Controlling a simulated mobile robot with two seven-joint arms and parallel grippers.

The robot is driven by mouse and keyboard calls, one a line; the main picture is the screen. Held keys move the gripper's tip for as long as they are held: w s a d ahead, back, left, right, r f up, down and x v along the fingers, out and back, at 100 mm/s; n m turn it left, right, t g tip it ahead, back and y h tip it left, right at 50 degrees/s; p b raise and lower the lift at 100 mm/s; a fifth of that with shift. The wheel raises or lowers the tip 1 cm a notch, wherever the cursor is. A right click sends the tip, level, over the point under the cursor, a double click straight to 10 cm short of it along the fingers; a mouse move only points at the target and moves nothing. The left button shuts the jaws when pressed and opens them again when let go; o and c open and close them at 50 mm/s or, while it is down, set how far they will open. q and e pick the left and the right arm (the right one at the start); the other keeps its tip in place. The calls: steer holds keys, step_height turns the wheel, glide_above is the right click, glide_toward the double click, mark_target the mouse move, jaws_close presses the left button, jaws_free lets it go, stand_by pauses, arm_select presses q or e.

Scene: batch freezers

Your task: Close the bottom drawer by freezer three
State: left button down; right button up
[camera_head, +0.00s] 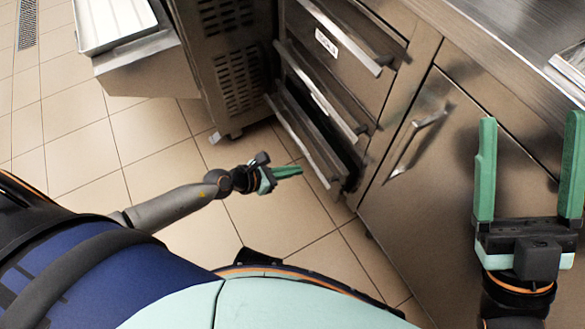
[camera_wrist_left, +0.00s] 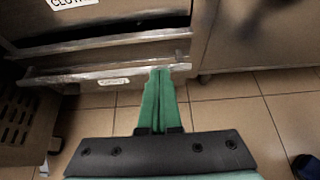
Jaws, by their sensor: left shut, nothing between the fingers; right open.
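The bottom drawer (camera_head: 306,146) is the lowest of a steel stack of drawers. Its front stands out from the cabinet, with a dark gap behind its top edge, so it is partly open. In the left wrist view the bottom drawer front (camera_wrist_left: 95,76) crosses the picture with a small label on it. My left gripper (camera_head: 298,171) is shut and empty, low in front of the drawer. In the left wrist view its fingertips (camera_wrist_left: 160,70) overlap the drawer front; I cannot tell whether they touch it. My right gripper (camera_head: 530,165) is open and empty at the right.
The upper drawer (camera_head: 350,30) and middle drawer (camera_head: 335,85) have bar handles. A cabinet door (camera_head: 450,150) with a handle is to the right, under a steel counter (camera_head: 520,30). A vented machine (camera_head: 225,70) stands left of the drawers. The tiled floor (camera_head: 150,150) is clear.

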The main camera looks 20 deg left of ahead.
arm_select(q)
steer(key=x, duration=0.3)
steer(key=r+b+x, duration=0.1)
steer(key=x, duration=0.2)
steer(key=b+x, duration=0.1)
steer(key=x, duration=0.2)
steer(key=shift+w+d+r, duration=0.15)
steer(key=shift+w+d, duration=0.1)
steer(key=shift+w, duration=0.05)
steer(key=shift+w+d+b, duration=0.2)
steer(key=shift+w+b, duration=0.05)
steer(key=shift+b, duration=0.05)
arm_select(e)
steer(key=f, duration=0.3)
steer(key=shift+w+a+f, duration=0.1)
steer(key=shift+a+f, duration=0.1)
